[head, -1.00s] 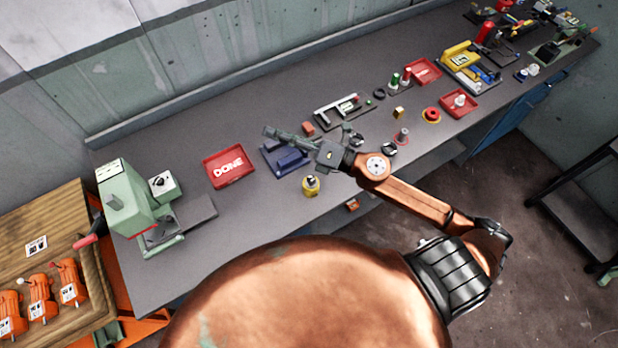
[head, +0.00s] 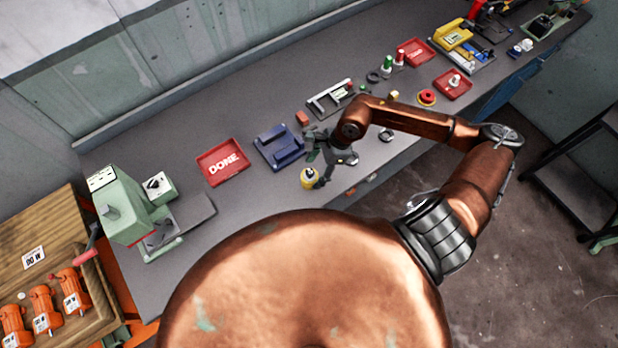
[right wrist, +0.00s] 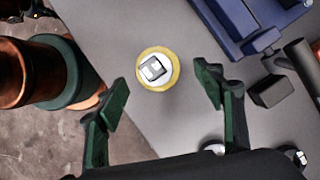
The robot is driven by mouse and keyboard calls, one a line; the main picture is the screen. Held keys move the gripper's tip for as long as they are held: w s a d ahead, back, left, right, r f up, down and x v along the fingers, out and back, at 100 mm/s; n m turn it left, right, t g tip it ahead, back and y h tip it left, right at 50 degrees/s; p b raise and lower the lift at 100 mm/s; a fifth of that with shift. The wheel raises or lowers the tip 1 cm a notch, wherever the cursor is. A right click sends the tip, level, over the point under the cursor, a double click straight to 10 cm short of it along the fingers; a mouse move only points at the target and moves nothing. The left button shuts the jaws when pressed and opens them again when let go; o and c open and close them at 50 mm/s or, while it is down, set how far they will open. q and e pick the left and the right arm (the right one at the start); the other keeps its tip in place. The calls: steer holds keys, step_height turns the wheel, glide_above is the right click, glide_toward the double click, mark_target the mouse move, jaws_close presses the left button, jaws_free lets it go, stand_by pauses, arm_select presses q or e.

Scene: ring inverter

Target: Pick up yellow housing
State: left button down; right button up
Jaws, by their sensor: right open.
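The yellow housing (head: 310,178) is a short round piece with a white top, upright near the front edge of the grey bench. It also shows in the right wrist view (right wrist: 173,77), where its top carries a small grey and white square. My right gripper (head: 319,165) is just beside it at the upper right in the head view. In the right wrist view the open green fingers (right wrist: 162,86) point toward the housing, which appears between and slightly beyond their tips. Nothing is held. My left gripper is not in view.
A blue fixture (head: 270,157) lies behind the housing, with a red DONE tray (head: 208,175) to its left. A green press (head: 120,205) stands at the left end. Small parts and red trays fill the bench to the right. The bench left of the housing is clear.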

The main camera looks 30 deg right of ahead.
mark_target(307, 185)
steer(key=x, duration=0.4)
steer(key=shift+a+r+p, duration=0.1)
steer(key=shift+a+p, duration=0.15)
steer(key=shift+p, duration=0.05)
steer(key=shift+c, duration=0.5)
steer(key=c, duration=1.4)
